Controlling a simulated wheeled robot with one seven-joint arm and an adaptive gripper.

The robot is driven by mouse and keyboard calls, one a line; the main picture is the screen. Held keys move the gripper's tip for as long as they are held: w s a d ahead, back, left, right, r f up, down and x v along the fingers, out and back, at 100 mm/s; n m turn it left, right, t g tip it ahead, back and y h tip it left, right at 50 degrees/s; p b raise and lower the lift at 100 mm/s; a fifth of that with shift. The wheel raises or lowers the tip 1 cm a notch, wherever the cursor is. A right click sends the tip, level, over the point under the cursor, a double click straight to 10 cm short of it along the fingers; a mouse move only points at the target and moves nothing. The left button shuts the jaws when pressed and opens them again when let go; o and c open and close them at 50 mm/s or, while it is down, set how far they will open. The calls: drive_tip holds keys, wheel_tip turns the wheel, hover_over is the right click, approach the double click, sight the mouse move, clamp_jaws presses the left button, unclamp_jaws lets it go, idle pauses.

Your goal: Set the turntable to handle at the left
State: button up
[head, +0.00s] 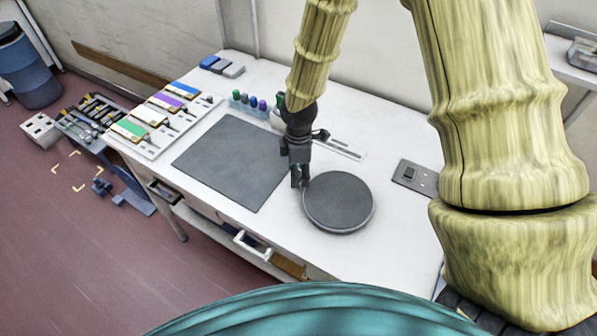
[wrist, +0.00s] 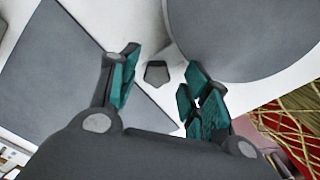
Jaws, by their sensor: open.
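The turntable (head: 338,203) is a round dark grey disc with a pale rim on the white table, right of the grey mat. It also shows at the top right of the wrist view (wrist: 245,35). A small dark grey five-sided knob (wrist: 156,73), apparently the handle, shows beside the disc in the wrist view. I cannot tell how it joins the turntable. My gripper (head: 300,183) points down at the turntable's left edge and hides that spot in the head view. In the wrist view my gripper (wrist: 161,62) is open, its teal-padded fingers on either side of the knob.
A square grey mat (head: 230,162) lies left of the turntable. A grey switch plate (head: 415,178) lies to its right. Small bottles (head: 249,101) stand behind my gripper, and colour cards (head: 165,118) lie at the table's left. Bare white table surrounds the turntable's front.

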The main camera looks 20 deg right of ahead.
wheel_tip(320, 180, up, 12)
idle(0.6)
idle(0.5)
